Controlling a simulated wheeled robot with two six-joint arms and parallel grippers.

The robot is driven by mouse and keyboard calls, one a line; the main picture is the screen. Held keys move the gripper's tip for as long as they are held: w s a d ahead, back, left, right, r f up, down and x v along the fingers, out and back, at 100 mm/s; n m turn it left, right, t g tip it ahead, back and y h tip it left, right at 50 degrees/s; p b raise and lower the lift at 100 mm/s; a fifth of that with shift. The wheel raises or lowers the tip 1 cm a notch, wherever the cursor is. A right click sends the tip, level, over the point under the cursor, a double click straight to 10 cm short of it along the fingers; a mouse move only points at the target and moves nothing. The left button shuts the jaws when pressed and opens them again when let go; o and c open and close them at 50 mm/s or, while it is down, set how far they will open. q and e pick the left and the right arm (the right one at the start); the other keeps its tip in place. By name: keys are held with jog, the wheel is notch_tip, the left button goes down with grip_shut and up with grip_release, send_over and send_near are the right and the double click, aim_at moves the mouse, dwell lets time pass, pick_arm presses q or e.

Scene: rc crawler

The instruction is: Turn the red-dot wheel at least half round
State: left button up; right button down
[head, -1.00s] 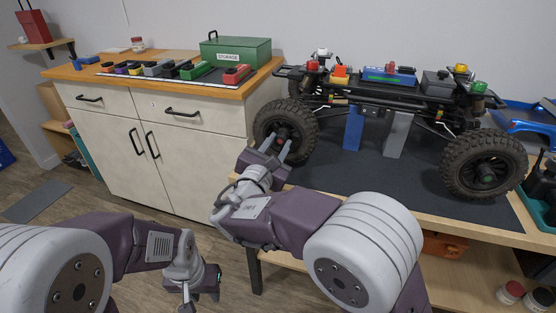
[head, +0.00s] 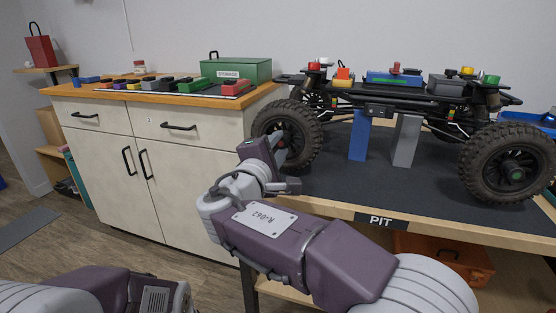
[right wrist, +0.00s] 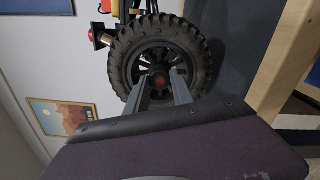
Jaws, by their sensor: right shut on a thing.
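The red-dot wheel is the black knobbly tyre (head: 305,115) at the left end of the crawler (head: 400,98). In the right wrist view the wheel (right wrist: 118,68) faces me, with the red dot (right wrist: 159,80) at its hub. My right gripper (head: 283,143) reaches the front of this wheel. In the right wrist view its two fingers (right wrist: 160,86) lie on either side of the red hub, shut on it. The exact contact is partly hidden by the fingers. My left arm shows at the bottom left of the head view; its gripper is out of frame.
The crawler stands on a blue block (head: 359,136) and a grey block (head: 405,141) on the dark mat of the bench marked PIT (head: 380,220). Its other near wheel (head: 480,160) is at the right. A cabinet (head: 160,185) stands left, with a green storage box (head: 236,70) on top.

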pick_arm(q)
jog(key=shift+f+b, duration=1.4)
jog(key=shift+f, duration=0.35)
pick_arm(e)
jog(key=shift+m, duration=1.5)
jog(key=c, duration=1.1)
grip_release()
jog(key=shift+a, duration=0.1)
pick_arm(q)
notch_tip(320, 180, up, 3)
jog(key=p, duration=0.2)
jog(key=shift+f+p, duration=0.15)
jog(key=shift+p, duration=0.2)
pick_arm(e)
jog(key=v, duration=0.9)
